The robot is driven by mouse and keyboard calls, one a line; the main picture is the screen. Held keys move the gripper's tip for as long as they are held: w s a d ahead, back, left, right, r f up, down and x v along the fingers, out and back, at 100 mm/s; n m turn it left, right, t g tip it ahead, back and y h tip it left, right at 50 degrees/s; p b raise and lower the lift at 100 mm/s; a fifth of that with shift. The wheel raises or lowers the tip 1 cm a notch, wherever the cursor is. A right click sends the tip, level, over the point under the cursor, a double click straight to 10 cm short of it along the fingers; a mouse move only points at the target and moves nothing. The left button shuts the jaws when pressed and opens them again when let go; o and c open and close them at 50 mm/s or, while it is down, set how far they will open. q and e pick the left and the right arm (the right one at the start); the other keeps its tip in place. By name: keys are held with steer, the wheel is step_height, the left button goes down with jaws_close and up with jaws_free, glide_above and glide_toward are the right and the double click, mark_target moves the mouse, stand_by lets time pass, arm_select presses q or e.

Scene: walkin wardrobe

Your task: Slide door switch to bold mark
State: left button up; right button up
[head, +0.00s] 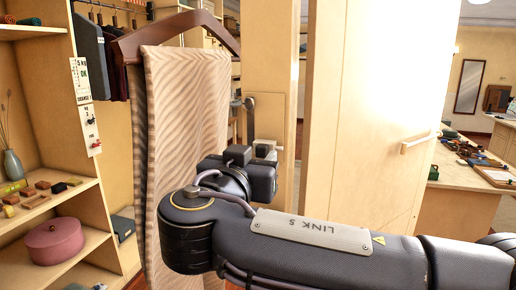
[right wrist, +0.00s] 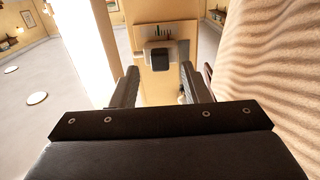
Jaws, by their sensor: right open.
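The door switch is on a pale wooden panel on the post beside the white door. In the right wrist view its dark slider knob with a grey surround (right wrist: 160,57) sits just beyond my fingertips, roughly midway between them. My right gripper (right wrist: 160,76) is open, one finger on each side, with nothing visibly held. In the head view the right gripper (head: 262,158) reaches to the panel (head: 268,112) and partly hides the switch. My left gripper is not in view.
A striped cloth (head: 185,110) on a brown hanger hangs close left of the gripper. The pale door (head: 375,110) with a bar handle (head: 418,142) stands right. Shelves with a pink round box (head: 67,241) are at left; a cluttered counter (head: 480,180) is at far right.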

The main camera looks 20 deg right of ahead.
mark_target(263, 149)
steer(key=shift+x, duration=1.15)
jaws_close()
